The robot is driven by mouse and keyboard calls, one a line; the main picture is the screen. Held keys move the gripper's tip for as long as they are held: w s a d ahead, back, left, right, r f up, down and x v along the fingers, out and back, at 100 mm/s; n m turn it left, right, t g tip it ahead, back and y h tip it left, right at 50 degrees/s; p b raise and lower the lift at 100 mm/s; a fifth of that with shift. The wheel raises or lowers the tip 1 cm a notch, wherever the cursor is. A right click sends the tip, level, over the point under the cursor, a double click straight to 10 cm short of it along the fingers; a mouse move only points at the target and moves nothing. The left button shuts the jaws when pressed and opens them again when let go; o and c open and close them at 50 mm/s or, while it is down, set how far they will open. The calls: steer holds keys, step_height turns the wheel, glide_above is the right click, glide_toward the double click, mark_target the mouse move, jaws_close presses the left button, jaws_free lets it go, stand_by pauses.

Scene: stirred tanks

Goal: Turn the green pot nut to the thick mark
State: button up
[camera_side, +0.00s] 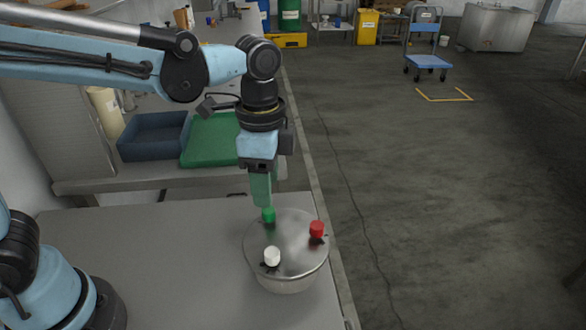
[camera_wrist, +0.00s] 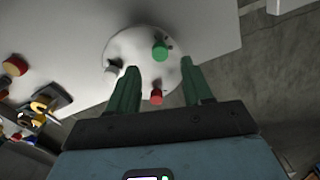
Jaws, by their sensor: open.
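The green pot nut (camera_side: 268,215) stands on the far side of the round metal lid of a pot (camera_side: 285,268). It also shows in the wrist view (camera_wrist: 159,50), a little beyond the fingertips and between their lines. A red nut (camera_side: 317,229) and a white nut (camera_side: 272,256) stand on the same lid, with dark marks beside them. My gripper (camera_side: 262,202) points down just above the green nut. In the wrist view its two green fingers (camera_wrist: 160,72) are apart with nothing between them. The thick mark cannot be told from the other marks at this size.
The pot stands near the right edge of the grey table (camera_side: 150,250). A green tray (camera_side: 210,140) and a dark blue bin (camera_side: 153,135) lie behind on another counter. The table left of the pot is clear. The wrist view shows other coloured items (camera_wrist: 40,105) at left.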

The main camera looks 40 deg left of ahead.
step_height(320, 180, up, 7)
steer(key=shift+f, duration=0.2)
stand_by(0.4)
steer(key=s+a+f+n+t, duration=0.2)
steer(key=a+f+n+t, duration=0.1)
steer(key=a+n, duration=0.3)
steer(key=s+a+f+n+t, duration=0.2)
steer(key=a+f+n+t, duration=0.2)
steer(key=a+n, duration=0.2)
steer(key=shift+a, duration=0.3)
steer(key=shift+s+r, duration=0.1)
stand_by(2.9)
